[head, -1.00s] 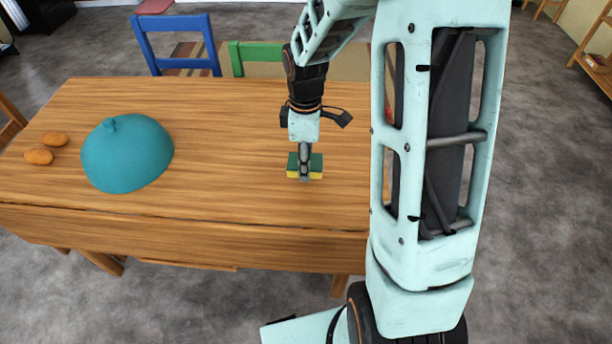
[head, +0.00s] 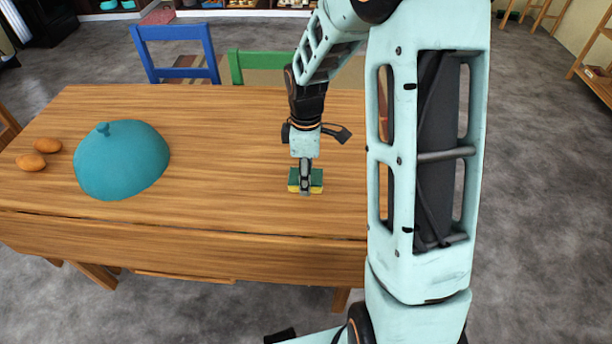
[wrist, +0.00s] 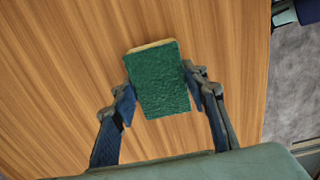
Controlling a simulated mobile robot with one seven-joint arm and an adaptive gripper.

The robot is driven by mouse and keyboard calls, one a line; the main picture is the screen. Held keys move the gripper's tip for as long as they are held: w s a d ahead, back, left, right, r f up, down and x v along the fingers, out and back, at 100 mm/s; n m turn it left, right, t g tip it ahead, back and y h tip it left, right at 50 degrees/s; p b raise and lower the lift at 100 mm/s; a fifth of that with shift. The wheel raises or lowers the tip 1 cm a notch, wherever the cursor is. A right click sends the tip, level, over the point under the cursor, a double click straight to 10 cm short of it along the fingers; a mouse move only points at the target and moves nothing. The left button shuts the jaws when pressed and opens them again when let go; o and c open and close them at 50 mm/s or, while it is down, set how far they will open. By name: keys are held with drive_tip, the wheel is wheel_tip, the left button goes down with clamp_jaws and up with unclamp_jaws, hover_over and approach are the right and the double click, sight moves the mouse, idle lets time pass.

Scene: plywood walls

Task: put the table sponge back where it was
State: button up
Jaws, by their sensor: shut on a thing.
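The sponge (head: 316,181) has a green top and a yellow lower layer. My gripper (head: 305,190) is shut on it, over the right half of the wooden table (head: 220,190) in the head view. In the wrist view the sponge (wrist: 160,80) sits between the two fingers of my gripper (wrist: 162,88), green face towards the camera. One finger is against each side. Whether the sponge's underside touches the table or hangs just above it, I cannot tell.
A teal dome-shaped cover (head: 122,162) stands on the table's left part, with two orange-brown egg-like things (head: 31,162) left of it. A blue chair (head: 178,55) and a green chair (head: 255,65) stand behind the table. The tabletop between dome and sponge is clear.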

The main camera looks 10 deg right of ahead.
drive_tip(key=o, duration=1.1)
wheel_tip(320, 180, up, 12)
drive_tip(key=p, duration=0.2)
drive_tip(key=shift+r, duration=0.2)
